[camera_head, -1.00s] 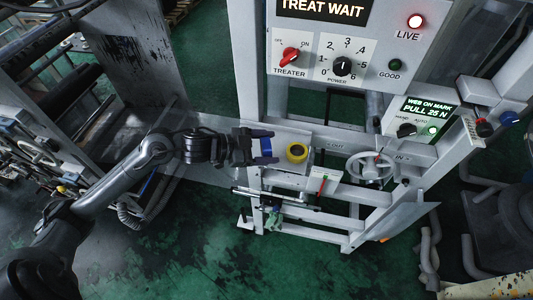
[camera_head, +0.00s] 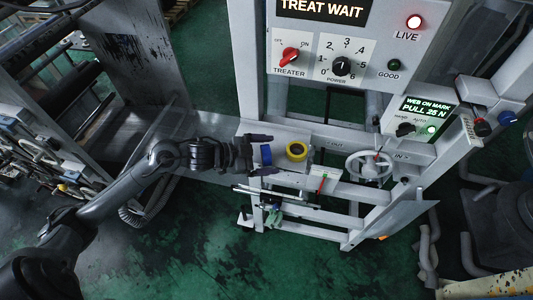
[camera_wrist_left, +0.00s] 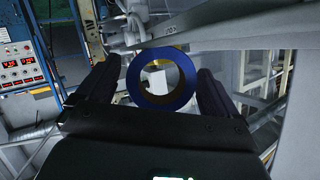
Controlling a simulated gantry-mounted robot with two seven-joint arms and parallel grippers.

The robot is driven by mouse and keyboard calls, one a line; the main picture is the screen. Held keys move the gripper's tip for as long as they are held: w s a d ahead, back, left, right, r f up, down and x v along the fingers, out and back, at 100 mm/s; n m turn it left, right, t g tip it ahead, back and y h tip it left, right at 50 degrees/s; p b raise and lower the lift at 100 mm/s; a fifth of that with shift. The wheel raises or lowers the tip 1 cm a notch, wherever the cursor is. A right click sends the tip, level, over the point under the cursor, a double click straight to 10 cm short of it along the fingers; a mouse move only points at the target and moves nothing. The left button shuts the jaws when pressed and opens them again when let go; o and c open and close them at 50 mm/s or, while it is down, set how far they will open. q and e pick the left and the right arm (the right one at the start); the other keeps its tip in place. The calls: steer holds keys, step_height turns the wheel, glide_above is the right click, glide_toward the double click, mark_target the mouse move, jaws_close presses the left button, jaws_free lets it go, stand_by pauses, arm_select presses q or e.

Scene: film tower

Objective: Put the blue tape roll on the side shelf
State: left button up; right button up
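The blue tape roll (camera_head: 266,155) is on the left part of the pale side shelf (camera_head: 285,133), beside the yellow tape roll (camera_head: 297,151). My left gripper (camera_head: 264,154) is open around the blue roll, one finger on each side, with a gap showing at the fingers in the head view. In the left wrist view the blue roll (camera_wrist_left: 135,80) shows as a ring between the two spread fingers (camera_wrist_left: 160,85). Whether its underside touches the shelf is hard to tell. My right gripper is not in view.
The machine panel with the red treater knob (camera_head: 290,55) stands behind the shelf. A handwheel (camera_head: 369,168) is to the right. Green floor is open below left.

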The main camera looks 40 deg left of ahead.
arm_select(q)
steer(key=shift+r, duration=0.15)
steer(key=b+v, duration=0.1)
steer(key=v, duration=1.1)
stand_by(0.6)
